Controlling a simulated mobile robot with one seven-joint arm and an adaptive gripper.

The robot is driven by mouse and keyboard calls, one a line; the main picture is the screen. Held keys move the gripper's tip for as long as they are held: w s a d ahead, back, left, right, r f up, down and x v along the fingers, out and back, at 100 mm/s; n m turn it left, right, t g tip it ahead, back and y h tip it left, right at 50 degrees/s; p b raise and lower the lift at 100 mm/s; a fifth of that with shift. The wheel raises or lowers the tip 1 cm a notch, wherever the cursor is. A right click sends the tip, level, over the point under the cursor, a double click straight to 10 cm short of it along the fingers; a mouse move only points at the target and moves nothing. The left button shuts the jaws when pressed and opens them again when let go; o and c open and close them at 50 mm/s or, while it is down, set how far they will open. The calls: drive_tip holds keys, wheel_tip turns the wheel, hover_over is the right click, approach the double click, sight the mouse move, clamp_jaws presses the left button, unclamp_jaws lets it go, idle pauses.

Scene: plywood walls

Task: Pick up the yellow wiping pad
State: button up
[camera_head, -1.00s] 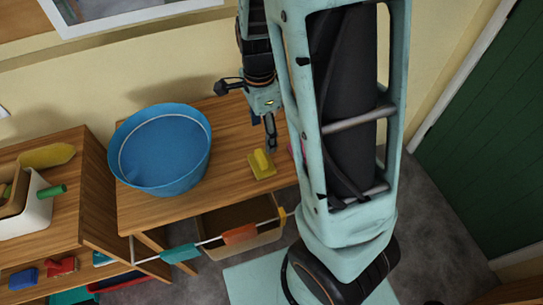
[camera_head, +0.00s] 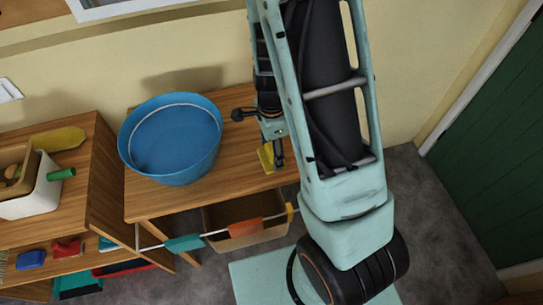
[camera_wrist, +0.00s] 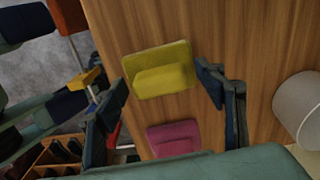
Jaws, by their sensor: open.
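The yellow wiping pad (camera_wrist: 160,70) lies on the wooden table (camera_wrist: 255,40), with a raised grip along its top. In the head view the pad (camera_head: 265,158) is partly hidden behind my gripper (camera_head: 279,158). In the wrist view my gripper (camera_wrist: 165,95) is open, with one finger to the left of the pad and one to the right. The pad lies a little beyond the fingertips, between their lines. I cannot tell how high the fingers are above the table.
A pink pad (camera_wrist: 174,138) lies close to the yellow one. A whitish round container (camera_wrist: 298,108) stands to the right in the wrist view. A large blue basin (camera_head: 172,140) stands left of my gripper. A rail with coloured clips (camera_head: 215,232) runs along the table's front.

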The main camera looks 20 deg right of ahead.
drive_tip(key=shift+c, duration=0.5)
drive_tip(key=c, duration=1.1)
drive_tip(key=shift+c, duration=0.2)
